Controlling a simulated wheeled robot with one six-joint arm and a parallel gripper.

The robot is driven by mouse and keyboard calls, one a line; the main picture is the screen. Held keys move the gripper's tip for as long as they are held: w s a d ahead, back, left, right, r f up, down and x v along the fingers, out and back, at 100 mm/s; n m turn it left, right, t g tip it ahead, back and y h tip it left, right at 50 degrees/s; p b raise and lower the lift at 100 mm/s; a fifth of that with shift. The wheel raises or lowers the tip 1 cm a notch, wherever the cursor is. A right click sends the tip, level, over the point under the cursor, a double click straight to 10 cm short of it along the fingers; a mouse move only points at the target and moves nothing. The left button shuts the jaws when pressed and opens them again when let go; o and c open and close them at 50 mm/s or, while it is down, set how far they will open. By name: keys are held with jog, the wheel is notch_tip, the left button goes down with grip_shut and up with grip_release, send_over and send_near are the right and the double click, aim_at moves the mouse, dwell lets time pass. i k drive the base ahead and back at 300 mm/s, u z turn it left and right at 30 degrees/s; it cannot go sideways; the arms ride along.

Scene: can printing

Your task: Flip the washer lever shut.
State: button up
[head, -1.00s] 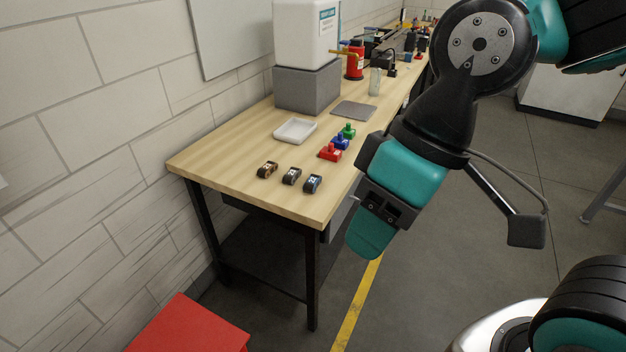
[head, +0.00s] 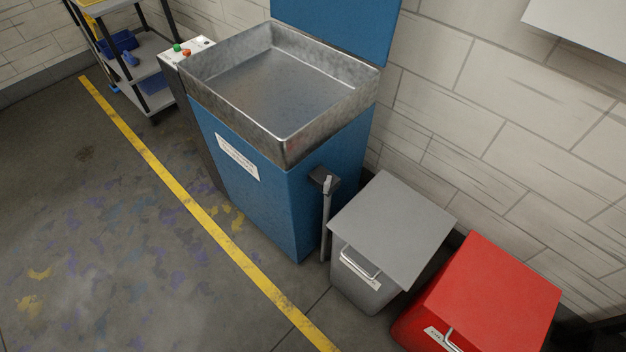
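The washer (head: 262,195) is a blue cabinet with an open grey metal basin (head: 280,85) on top. A raised blue panel (head: 338,25) stands behind the basin. The lever (head: 326,222) is a grey bar on the washer's right side. It hangs down from a dark pivot block (head: 324,180), close to the grey bin. My gripper is not in the current head view.
A grey lidded bin (head: 385,240) and a red lidded bin (head: 480,295) stand right of the washer along the wall. A control box with green and red buttons (head: 187,50) and a shelf cart (head: 140,60) stand left. The floor in front, past the yellow line (head: 190,205), is clear.

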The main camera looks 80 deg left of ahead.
aim_at(326, 186)
jog(key=u, duration=2.25)
